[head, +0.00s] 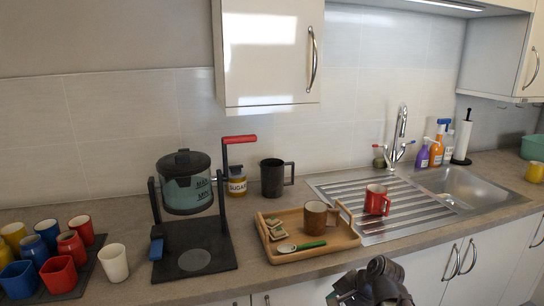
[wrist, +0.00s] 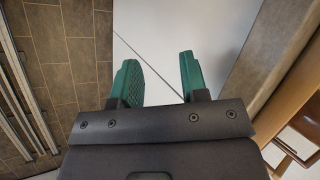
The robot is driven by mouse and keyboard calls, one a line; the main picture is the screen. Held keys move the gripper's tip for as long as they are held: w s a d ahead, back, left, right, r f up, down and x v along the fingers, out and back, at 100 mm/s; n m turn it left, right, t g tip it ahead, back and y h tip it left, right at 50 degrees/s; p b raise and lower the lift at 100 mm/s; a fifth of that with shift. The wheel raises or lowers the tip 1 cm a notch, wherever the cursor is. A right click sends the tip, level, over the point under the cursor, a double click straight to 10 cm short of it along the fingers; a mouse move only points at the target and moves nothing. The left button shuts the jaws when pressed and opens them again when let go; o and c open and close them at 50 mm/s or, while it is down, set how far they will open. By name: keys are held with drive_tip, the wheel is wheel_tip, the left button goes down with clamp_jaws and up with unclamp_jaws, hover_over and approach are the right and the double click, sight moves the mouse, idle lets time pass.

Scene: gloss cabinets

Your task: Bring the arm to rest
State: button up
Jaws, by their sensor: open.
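My gripper (wrist: 160,78) shows in the wrist view with two green finger pads standing apart and nothing between them. Behind the pads are a pale panel and a brown tiled surface. In the head view part of my dark arm (head: 374,284) shows at the bottom, in front of the lower cabinets and below the counter edge. The fingertips cannot be made out there.
A wooden tray (head: 341,240) with a brown mug (head: 316,218) lies near the counter's front edge. A red mug (head: 377,200) stands on the drainer. A black stand with a kettle (head: 186,190) and several cups are at left.

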drive_tip(key=s+a+f+n+g+h+b, duration=0.2)
drive_tip(key=s+f+n+g+h+b, duration=0.15)
drive_tip(key=s+f+n, duration=0.35)
wheel_tip(320, 180, up, 14)
drive_tip(key=s+n+h+p, duration=0.1)
drive_tip(key=n+h+p, duration=0.1)
drive_tip(key=p, duration=1.2)
drive_tip(key=shift+d+n, duration=0.3)
drive_tip(key=shift+d, duration=0.15)
